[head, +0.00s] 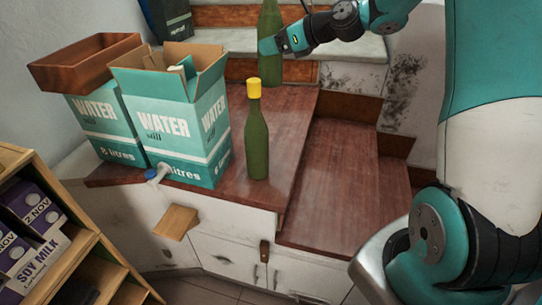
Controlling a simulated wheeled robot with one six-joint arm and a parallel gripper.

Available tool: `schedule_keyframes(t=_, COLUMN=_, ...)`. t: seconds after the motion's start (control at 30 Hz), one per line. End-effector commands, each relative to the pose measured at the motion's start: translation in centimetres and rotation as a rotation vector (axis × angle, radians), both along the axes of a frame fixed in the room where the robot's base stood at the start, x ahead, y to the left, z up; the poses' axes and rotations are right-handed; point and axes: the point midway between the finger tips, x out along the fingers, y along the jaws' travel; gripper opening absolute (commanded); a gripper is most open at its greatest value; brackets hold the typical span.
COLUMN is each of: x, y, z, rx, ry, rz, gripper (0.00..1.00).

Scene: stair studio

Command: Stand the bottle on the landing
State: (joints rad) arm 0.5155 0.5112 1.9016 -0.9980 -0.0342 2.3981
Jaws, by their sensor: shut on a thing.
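A dark green bottle (270,68) is upright at the top of the head view. My gripper (268,46) reaches in from the right and is shut on it around its middle. The bottle's top is cut off by the frame edge. I cannot tell whether its base touches the wood behind or hangs just above it. The reddish-brown wooden landing (285,135) lies below and in front of it, over white cupboards. A second green bottle (257,145) with a yellow cap stands upright on the landing near its front edge.
Two teal-and-white water boxes (165,125) stand on the landing at left, one open with raised flaps. A brown wooden tray (88,62) tops the rear one. Wooden steps (340,180) drop at right. A pale stone step (225,42) is behind. A shelf with cartons (30,220) is front left.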

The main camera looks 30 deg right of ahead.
Motion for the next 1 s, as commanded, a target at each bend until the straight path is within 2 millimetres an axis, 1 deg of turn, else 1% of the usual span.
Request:
schedule_keyframes(t=0.03, x=0.0, y=0.0, z=-1.3, rx=0.0, ry=-0.005, rz=0.001, gripper=0.07)
schedule_keyframes(t=0.27, x=0.1, y=0.1, z=-2.7, rx=0.001, ry=-0.004, rz=0.001, gripper=0.07)
schedule_keyframes(t=0.37, x=0.0, y=0.1, z=-4.1, rx=0.003, ry=0.0, rz=0.002, gripper=0.07)
schedule_keyframes(t=0.47, x=0.0, y=0.1, z=-6.3, rx=0.005, ry=0.002, rz=0.001, gripper=0.07)
schedule_keyframes(t=0.8, x=0.0, y=0.1, z=-14.8, rx=0.003, ry=0.001, rz=0.001, gripper=0.07)
schedule_keyframes(t=0.9, x=0.0, y=0.1, z=-16.7, rx=0.003, ry=0.0, rz=0.001, gripper=0.07)
schedule_keyframes(t=1.0, x=0.0, y=0.1, z=-17.9, rx=0.002, ry=-0.003, rz=0.0, gripper=0.07)
